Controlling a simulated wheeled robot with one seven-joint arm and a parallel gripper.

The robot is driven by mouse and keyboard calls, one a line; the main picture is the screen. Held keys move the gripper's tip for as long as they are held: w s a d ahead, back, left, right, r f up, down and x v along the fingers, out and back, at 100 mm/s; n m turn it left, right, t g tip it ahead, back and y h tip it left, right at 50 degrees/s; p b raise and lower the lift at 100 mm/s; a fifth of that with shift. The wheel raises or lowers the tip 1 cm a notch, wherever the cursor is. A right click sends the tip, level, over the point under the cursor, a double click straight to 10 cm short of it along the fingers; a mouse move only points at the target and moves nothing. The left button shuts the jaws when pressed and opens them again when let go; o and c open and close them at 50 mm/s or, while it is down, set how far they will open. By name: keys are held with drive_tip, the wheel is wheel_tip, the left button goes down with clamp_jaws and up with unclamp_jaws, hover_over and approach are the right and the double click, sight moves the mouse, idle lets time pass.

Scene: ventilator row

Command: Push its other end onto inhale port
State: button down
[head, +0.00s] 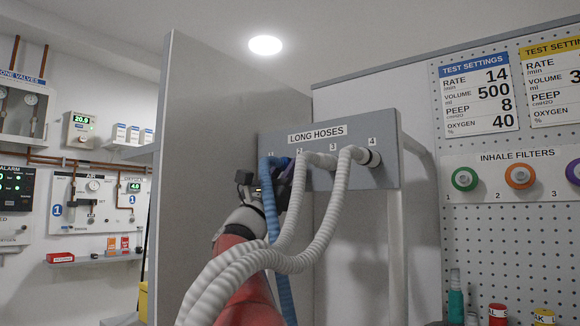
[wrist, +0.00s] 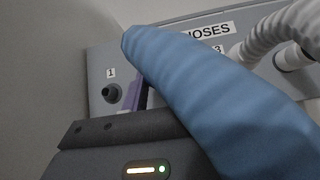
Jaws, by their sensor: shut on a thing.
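A blue corrugated hose (head: 270,205) hangs at the left of the LONG HOSES panel. My gripper (head: 280,178) is shut on it, close in front of the panel's left part. In the wrist view the blue hose (wrist: 195,90) fills the middle and hides much of the panel and my fingertips. A purple piece (wrist: 132,95) shows beside the hose there; I cannot tell what it belongs to. The hose's lower end runs out of the head view behind my red arm. No port labelled inhale is in either view.
The LONG HOSES panel (head: 345,179) has a bare dark port 1 (wrist: 112,92). White hoses (head: 326,215) from its right ports droop across my arm. A grey partition (head: 200,150) stands close left. Inhale filters (head: 464,179) hang on the pegboard at right.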

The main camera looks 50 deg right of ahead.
drive_tip(key=a+b, duration=0.2)
drive_tip(key=a, duration=0.3)
drive_tip(key=shift+s+b, duration=0.2)
drive_tip(key=shift+b, duration=0.1)
idle(0.5)
idle(0.4)
